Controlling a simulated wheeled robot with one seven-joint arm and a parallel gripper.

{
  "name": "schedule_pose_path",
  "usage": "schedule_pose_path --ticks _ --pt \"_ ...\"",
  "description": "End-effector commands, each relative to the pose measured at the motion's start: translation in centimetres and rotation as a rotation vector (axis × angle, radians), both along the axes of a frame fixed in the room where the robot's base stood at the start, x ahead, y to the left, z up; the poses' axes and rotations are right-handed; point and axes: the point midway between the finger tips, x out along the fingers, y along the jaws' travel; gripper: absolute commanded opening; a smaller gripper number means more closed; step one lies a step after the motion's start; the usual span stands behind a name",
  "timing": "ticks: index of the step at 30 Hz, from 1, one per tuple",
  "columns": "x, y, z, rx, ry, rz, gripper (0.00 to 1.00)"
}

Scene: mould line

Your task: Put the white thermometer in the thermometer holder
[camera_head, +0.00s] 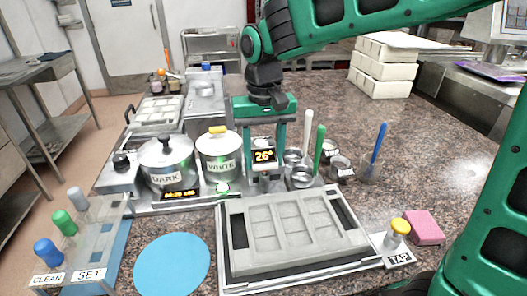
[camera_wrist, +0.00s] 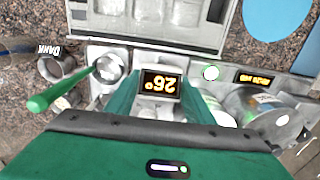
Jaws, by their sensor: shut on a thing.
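My gripper (camera_head: 263,172) points down behind the mould tray, to the right of the pot labelled WHITE (camera_head: 219,158). Its two green fingers are shut around a small thermometer unit with a lit display (camera_head: 264,156) reading 26°. The same display (camera_wrist: 160,85) shows upside down between the fingers in the wrist view. The thermometer's lower end is hidden or too small to make out, and I cannot tell whether it touches anything beneath. Small metal cups (camera_head: 301,178) stand just right of my gripper; I cannot tell which thing is the thermometer holder.
A green spatula (camera_head: 319,146) and a white one (camera_head: 308,130) stand close right of my gripper. The mould tray (camera_head: 232,270) lies in front. A pot labelled DARK (camera_head: 167,160), blue disc (camera_head: 172,264) and pink sponge (camera_head: 424,227) are around.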

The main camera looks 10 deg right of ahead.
Motion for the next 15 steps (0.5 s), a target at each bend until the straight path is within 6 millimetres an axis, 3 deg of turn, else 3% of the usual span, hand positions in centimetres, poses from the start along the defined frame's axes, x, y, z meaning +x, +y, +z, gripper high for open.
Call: schedule_pose_path --ticks 15 --pt "0.00 0.02 -0.86 0.000 -0.001 0.000 0.25"
